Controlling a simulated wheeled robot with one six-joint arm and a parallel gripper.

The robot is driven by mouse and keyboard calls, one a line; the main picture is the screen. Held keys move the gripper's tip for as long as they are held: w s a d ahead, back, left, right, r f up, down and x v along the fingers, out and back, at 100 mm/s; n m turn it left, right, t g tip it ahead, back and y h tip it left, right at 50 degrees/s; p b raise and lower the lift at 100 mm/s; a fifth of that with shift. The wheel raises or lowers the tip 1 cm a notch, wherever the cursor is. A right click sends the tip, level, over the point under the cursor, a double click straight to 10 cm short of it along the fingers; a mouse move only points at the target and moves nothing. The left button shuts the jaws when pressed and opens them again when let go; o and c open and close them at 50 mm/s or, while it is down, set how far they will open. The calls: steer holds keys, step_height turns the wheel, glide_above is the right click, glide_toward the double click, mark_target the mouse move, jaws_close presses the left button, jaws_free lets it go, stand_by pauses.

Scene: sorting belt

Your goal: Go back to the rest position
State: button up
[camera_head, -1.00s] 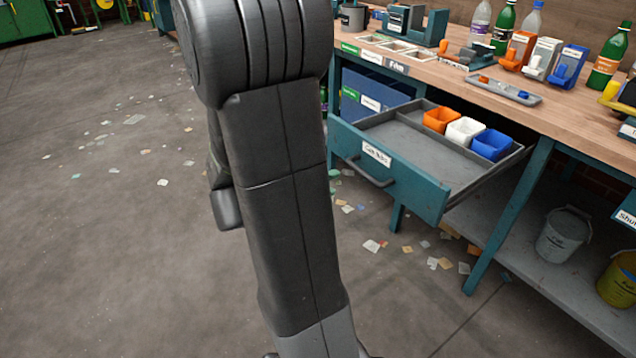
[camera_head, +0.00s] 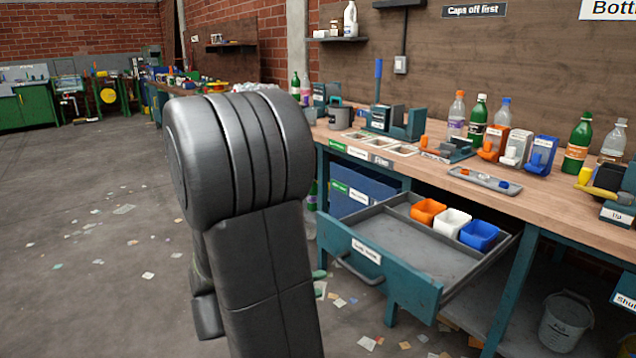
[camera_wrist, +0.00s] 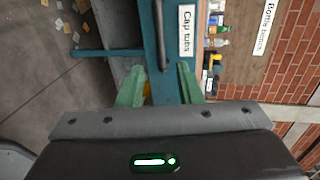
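My gripper (camera_wrist: 160,86) shows in the wrist view with its two green fingers apart and nothing between them. The teal drawer front (camera_wrist: 168,15), labelled "Cap tubs", and its grey handle lie beyond the fingertips. In the head view my arm fills the left centre, and the gripper is out of sight there. The drawer (camera_head: 378,262) stands pulled out of the workbench. An orange tub (camera_head: 427,211), a white tub (camera_head: 452,223) and a blue tub (camera_head: 479,236) sit in a row along its back right side.
The wooden bench top (camera_head: 420,165) holds bottles, three small dispensers and a grey tray (camera_head: 485,180) with orange and blue caps. A grey bucket (camera_head: 565,322) stands under the bench. Open floor (camera_head: 90,260) with scattered scraps lies to the left.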

mark_target(353, 273)
steer(key=b+x, duration=0.2)
steer(key=x, duration=1)
steer(key=shift+w+d, duration=0.25)
steer(key=shift+d, duration=0.05)
